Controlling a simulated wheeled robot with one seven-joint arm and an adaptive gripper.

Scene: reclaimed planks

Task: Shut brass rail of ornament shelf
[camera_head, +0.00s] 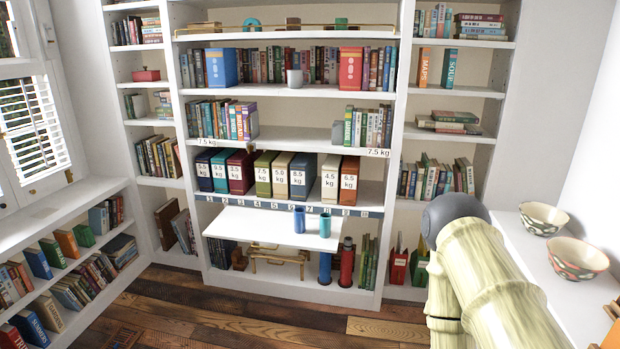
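The ornament shelf (290,36) is the top shelf in view of the white middle bookcase. A thin brass rail (340,26) runs along its front. At the left end, a brass piece (198,28) looks thicker and set at an angle; I cannot tell whether it is an open part of the rail. Small ornaments stand behind the rail, among them a teal ring (252,24), a tan block (293,23) and a green block (341,23). My arm rises at the lower right, well below and right of the rail. My gripper is not in view.
A white board (265,228) juts out low on the bookcase, with a blue cup (299,220) and a teal cup (325,225) on it. Two bowls (543,218) (577,258) sit on the right ledge. A low bookcase (60,215) lines the left. The plank floor (240,325) is mostly clear.

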